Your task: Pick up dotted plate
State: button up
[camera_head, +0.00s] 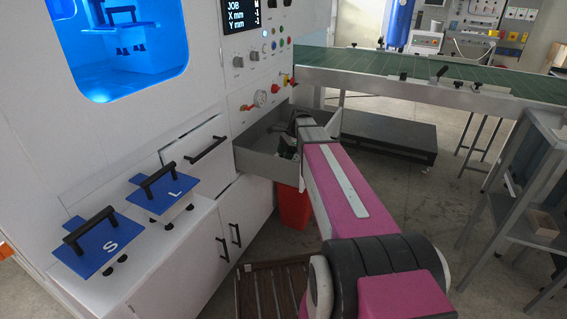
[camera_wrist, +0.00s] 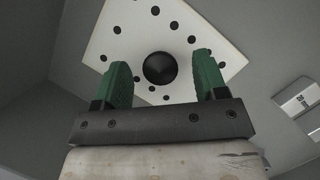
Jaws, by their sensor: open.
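The dotted plate (camera_wrist: 202,70) is white with several black dots and a round black knob (camera_wrist: 160,68) at its middle. In the wrist view it lies inside a grey drawer (camera_wrist: 60,60), turned at an angle. My gripper (camera_wrist: 164,75) has green fingers, open, one on each side of the knob in the picture. I cannot tell whether they touch it. In the head view my arm reaches into the open drawer (camera_head: 262,161), and the gripper (camera_head: 288,150) is partly hidden there by the drawer front and my arm. The plate cannot be made out in that view.
A small light box with a dark label (camera_wrist: 302,100) lies at the right in the drawer. Blue plates marked S (camera_head: 98,246) and L (camera_head: 160,188) stand on the white ledge. A red bin (camera_head: 293,207) is below the drawer; a green conveyor (camera_head: 430,75) is behind.

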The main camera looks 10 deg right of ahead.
jog(key=c, duration=1.1)
jog(key=shift+r, duration=0.2)
